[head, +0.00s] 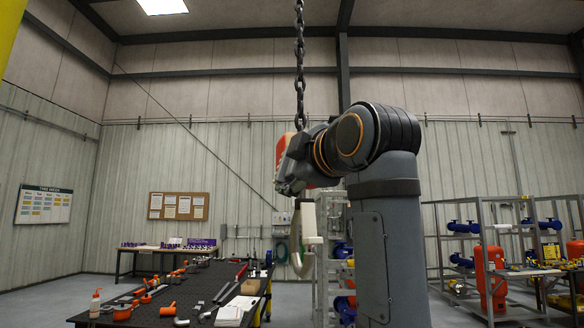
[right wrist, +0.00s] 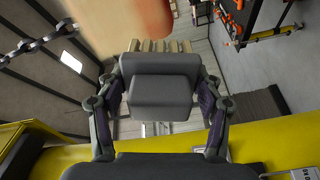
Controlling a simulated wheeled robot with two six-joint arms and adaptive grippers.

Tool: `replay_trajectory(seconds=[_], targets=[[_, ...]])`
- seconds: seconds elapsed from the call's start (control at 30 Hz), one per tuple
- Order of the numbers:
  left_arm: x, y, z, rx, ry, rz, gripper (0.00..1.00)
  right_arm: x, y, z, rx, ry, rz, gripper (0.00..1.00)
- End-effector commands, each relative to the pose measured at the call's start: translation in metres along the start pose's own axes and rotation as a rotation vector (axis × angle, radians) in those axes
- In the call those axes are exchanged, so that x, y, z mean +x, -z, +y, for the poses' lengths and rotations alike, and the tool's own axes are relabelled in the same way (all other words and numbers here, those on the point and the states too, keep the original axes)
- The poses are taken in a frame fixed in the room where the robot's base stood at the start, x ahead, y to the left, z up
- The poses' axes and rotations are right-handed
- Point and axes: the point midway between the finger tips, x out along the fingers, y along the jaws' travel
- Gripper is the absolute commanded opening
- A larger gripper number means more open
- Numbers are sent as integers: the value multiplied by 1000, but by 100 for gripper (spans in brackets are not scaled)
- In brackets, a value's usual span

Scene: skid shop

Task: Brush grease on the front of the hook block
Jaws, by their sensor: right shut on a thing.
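The hook block (head: 282,150) is orange-red and hangs from a dark chain (head: 300,60) in the middle of the head view. A pale hook (head: 304,266) shows below it. My right gripper (head: 293,180) is in front of the block and hides much of it. In the right wrist view the right gripper (right wrist: 160,88) is shut on the brush, whose tan bristles (right wrist: 160,45) show beyond the dark grey grip. The blurred orange and cream block (right wrist: 135,22) is close by at the top there. Contact between bristles and block cannot be told. My left gripper is out of view.
A dark workbench (head: 190,292) with orange tools, a small bottle (head: 95,303) and papers stands low at left. A grey rack (head: 490,270) with blue and orange parts stands at right. The air left of the chain is clear.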

Motion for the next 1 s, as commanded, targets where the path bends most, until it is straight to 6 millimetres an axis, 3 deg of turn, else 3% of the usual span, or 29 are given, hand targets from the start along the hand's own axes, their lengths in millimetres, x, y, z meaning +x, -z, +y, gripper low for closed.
replay_trajectory(seconds=[1.0], targets=[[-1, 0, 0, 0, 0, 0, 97, 6, -1, 1, 0, -1, 0, 41]])
